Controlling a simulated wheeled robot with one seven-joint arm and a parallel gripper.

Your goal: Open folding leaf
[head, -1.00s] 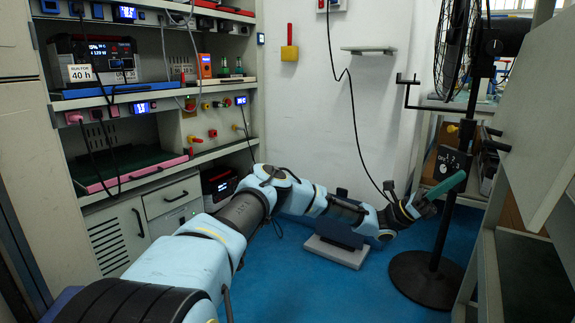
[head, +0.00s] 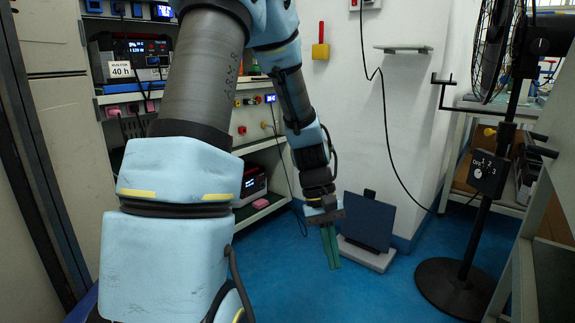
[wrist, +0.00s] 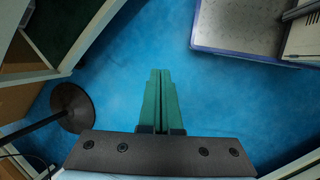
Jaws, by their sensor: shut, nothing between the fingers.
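No part is plainly marked as the folding leaf. The best match is a pale flat panel (head: 557,140) on the bench at the right edge of the head view, cut off by the frame, so its hinge and angle cannot be told. My gripper (head: 333,266) points down over the blue floor near the middle of the head view, well apart from that panel. Its green fingers (wrist: 160,100) are together in the wrist view, with nothing between them.
A black fan stand (head: 470,230) stands between my gripper and the right bench; its round base shows in the wrist view (wrist: 72,107). A dark panel on a pale base (head: 368,225) stands by the wall. Equipment racks (head: 255,150) are at left.

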